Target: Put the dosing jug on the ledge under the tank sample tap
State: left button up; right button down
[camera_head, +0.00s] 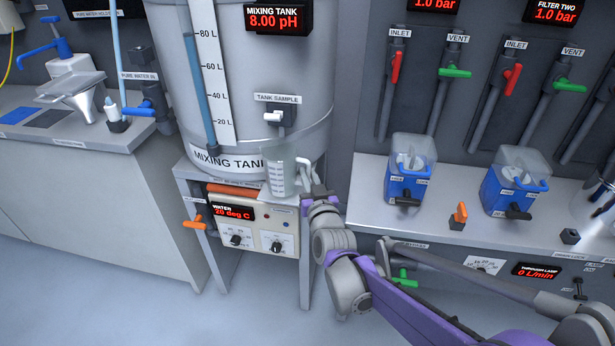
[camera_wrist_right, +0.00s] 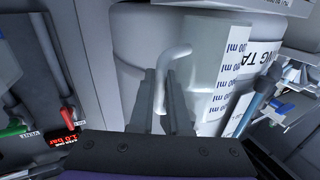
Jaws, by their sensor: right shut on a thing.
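The dosing jug (camera_head: 278,178) is a clear, pale jug with measuring marks. It appears upright in front of the mixing tank's lower wall, below the tank sample tap (camera_head: 281,117). My right gripper (camera_head: 304,172) is shut on the jug's handle, at the jug's right side. In the right wrist view, the fingers (camera_wrist_right: 163,88) close around the pale handle, and the jug (camera_wrist_right: 207,65) with its ml scale fills the middle. The ledge under the tap is mostly hidden by the jug; I cannot tell whether the jug touches it. My left gripper is not in view.
The mixing tank (camera_head: 255,70) stands on a grey frame above a heater box (camera_head: 255,226) with knobs and an orange lever. Two blue filter units (camera_head: 409,175) stand on the right bench. The floor is clear.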

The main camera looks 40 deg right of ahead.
jog(key=shift+f, duration=0.35)
jog(key=c, duration=0.8)
grip_release()
jog(key=p+v, duration=0.1)
jog(key=v, duration=1)
jog(key=shift+w, duration=0.1)
